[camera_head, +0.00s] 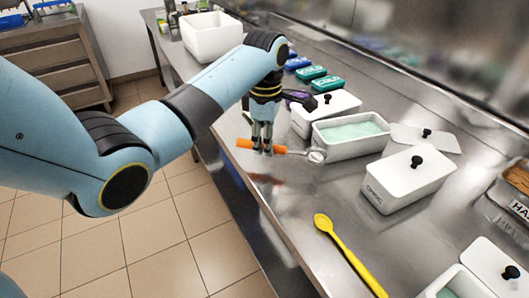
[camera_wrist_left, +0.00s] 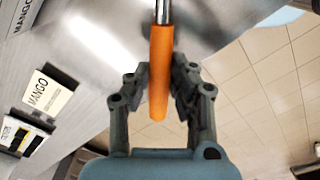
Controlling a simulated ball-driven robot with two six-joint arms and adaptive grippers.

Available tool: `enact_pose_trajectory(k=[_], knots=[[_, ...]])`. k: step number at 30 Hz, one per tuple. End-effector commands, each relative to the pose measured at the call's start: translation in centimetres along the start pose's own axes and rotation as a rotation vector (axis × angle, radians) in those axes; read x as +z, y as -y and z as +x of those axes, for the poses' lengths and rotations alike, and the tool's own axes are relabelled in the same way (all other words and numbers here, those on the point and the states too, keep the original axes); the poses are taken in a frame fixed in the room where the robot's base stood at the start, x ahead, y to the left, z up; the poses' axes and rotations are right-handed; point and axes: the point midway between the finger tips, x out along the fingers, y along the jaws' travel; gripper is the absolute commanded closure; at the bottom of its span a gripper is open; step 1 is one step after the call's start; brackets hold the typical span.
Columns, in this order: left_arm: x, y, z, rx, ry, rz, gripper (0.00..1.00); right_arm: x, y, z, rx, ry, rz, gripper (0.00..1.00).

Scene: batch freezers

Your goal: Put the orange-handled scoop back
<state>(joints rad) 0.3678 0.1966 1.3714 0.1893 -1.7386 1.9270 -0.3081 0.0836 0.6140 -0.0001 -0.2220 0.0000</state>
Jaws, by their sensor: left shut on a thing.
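The orange-handled scoop (camera_head: 245,144) has an orange handle and a metal shaft that ends in a round metal bowl (camera_head: 317,155) on the right. My left gripper (camera_head: 262,151) points down and is shut on the handle, near the counter's front edge. In the left wrist view the orange handle (camera_wrist_left: 161,60) runs between the two fingers of the gripper (camera_wrist_left: 161,88), and the metal shaft goes out of the top of the picture. I cannot tell whether the scoop touches the counter. My right gripper is in neither view.
An open white tub (camera_head: 349,148) of pale green contents stands just right of the scoop bowl. A lidded white tub (camera_head: 408,184) and a yellow spatula or spoon (camera_head: 345,255) are nearer. A white bin (camera_head: 211,37) stands at the far end. Steel counter (camera_head: 285,190) is bare around the scoop.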

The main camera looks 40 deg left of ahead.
Motion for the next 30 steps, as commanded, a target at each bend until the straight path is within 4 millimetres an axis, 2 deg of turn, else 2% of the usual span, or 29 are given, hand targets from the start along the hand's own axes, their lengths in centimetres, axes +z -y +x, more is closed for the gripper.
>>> enact_pose_trajectory(k=[4, 10, 22, 23, 27, 30], knots=[[-0.4, 0.1, 1.1, -0.003, 0.001, 0.0, 1.0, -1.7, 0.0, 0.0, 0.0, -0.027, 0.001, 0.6], [-0.4, 0.1, 4.0, -0.002, 0.001, 0.001, 1.0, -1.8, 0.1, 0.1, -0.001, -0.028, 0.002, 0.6], [-0.4, 0.0, 4.5, -0.001, 0.001, 0.001, 1.0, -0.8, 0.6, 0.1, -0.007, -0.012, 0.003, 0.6], [-0.4, 0.1, 4.6, -0.001, 0.001, 0.001, 0.77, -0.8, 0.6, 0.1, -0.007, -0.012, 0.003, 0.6], [-0.4, 0.0, 4.5, -0.001, 0.001, 0.001, 0.59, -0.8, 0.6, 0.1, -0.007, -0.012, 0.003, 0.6], [-0.4, 0.0, 4.5, -0.001, 0.001, 0.001, 0.56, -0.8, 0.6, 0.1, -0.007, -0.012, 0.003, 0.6]])
